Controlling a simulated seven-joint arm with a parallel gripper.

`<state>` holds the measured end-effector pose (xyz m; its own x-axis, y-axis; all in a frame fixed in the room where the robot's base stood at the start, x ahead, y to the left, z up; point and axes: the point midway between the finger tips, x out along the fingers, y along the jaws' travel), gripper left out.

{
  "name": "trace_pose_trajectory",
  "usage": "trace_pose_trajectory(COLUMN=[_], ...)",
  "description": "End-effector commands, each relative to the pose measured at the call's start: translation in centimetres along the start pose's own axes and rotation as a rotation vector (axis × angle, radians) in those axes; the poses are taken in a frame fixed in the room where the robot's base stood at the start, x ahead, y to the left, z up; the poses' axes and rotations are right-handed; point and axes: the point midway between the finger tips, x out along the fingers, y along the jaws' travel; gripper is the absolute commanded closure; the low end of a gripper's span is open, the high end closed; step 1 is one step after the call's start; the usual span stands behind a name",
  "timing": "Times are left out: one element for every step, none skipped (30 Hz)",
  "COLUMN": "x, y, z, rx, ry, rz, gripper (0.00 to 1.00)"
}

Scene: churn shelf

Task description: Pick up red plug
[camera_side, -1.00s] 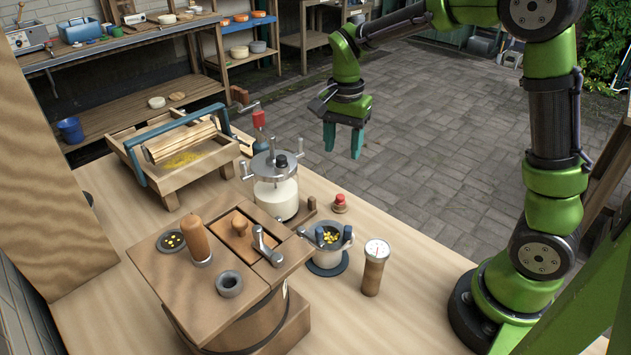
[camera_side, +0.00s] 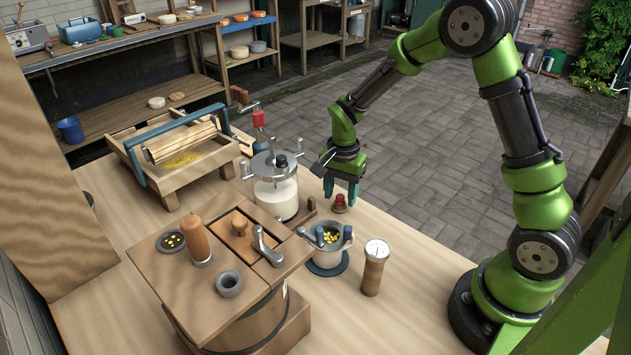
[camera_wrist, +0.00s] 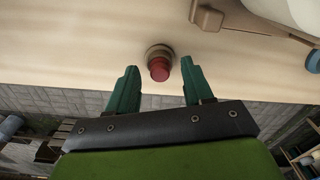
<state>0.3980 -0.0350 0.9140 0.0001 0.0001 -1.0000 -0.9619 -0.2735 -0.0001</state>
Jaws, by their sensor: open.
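The red plug (camera_side: 340,199) stands on the wooden table near its far edge, a small red top on a brownish round base. In the wrist view the plug (camera_wrist: 159,68) shows its red end and tan collar, just ahead of and between the fingertips. My gripper (camera_side: 341,189) is at the plug, with its teal fingers pointing down. In the wrist view my gripper (camera_wrist: 156,72) is open and empty, one finger on each side of the plug with gaps between. I cannot tell whether a finger touches the plug.
A glass jar with a metal lid (camera_side: 276,196) stands left of the plug. A grey pot with yellow bits (camera_side: 328,257) and a wooden dial gauge (camera_side: 374,272) stand nearer. A wooden churn (camera_side: 185,285) fills the front left. The table (camera_side: 420,290) is bare at the right.

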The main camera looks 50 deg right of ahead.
Motion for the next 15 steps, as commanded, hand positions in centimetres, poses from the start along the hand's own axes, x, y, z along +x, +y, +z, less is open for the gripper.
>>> trace_pose_trajectory(x=[0.08, 0.08, 0.06, 0.05, 0.05, 0.04, 0.04, 0.04, 0.03, 0.03, 0.03, 0.02, 0.02, 0.02, 0.02], y=[0.0, 0.0, -0.01, -0.01, 0.0, 0.0, 0.0, 0.0, 0.0, 0.0, 0.0, 0.0, 0.0, 0.0, 0.0], z=[0.0, 0.0, 0.0, 0.0, 0.0, 0.0, 0.0, 0.0, 0.0, 0.0, 0.0, 0.0, 0.0, 0.0, 0.0], rx=[0.0, 0.0, 0.0, 0.0, 0.0, 0.0, 0.0, 0.0, 0.0, 0.0, 0.0, 0.0, 0.0, 0.0, 0.0], ry=[0.0, 0.0, 0.0, 0.0, 0.0, 0.0, 0.0, 0.0, 0.0, 0.0, 0.0, 0.0, 0.0, 0.0, 0.0], rz=[0.0, 0.0, -0.001, -0.001, 0.0, 0.0, 0.0, 0.0, 0.0, 0.0, 0.0, 0.0, 0.0, 0.0, 0.0], gripper=[0.49, 0.49, 0.49, 0.49, 0.49, 0.51, 0.55, 0.6, 0.66, 0.7, 0.75, 0.81, 0.86, 0.9, 0.96])
